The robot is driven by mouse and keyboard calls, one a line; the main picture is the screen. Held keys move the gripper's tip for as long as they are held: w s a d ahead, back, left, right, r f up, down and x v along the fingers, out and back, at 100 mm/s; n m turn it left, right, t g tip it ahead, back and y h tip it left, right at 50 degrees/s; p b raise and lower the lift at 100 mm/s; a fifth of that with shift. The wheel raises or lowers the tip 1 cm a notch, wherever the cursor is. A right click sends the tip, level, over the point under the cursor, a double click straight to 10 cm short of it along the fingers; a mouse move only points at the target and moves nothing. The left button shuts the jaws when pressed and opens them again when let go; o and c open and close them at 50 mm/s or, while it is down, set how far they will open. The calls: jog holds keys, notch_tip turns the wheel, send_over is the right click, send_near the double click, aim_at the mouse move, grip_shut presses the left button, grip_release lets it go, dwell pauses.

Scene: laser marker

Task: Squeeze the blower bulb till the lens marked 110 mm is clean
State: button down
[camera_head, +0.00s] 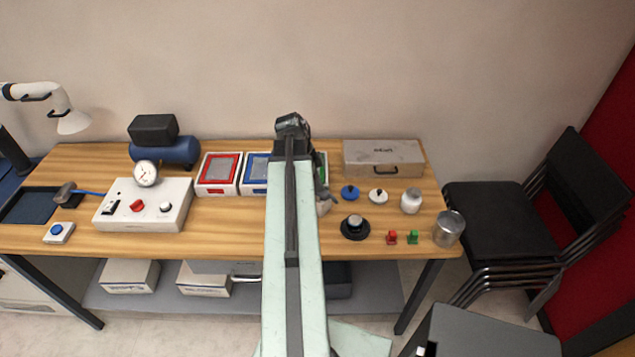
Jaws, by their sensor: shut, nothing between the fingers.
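My gripper (292,124) is at the far end of my raised pale green arm, near the back edge of the workbench. It is seen from behind, shut and empty. A round lens-like part (355,222) in a black ring base stands on the bench right of my arm. I cannot read any 110 mm marking on it. A grey piece with a pointed end (324,202), possibly the blower bulb, stands just right of my arm and is partly hidden by it. My gripper is apart from both.
The wooden workbench (230,218) holds a control box with gauge (143,205), red (218,174) and blue (254,174) framed trays, a case (383,158), blue (350,193) and white (378,196) knobbed discs, a jar (411,201) and a metal can (448,229). Stacked chairs (507,220) stand right.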

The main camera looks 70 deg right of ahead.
jog(key=shift+r, duration=0.1)
jog(key=shift+r+p, duration=0.25)
jog(key=shift+p, duration=0.15)
jog(key=s+p+v, duration=0.1)
jog(key=p+v, duration=1.1)
jog(key=v, duration=0.1)
jog(key=shift+r+p, duration=0.2)
jog(key=shift+p, duration=0.15)
jog(key=shift+w, duration=0.1)
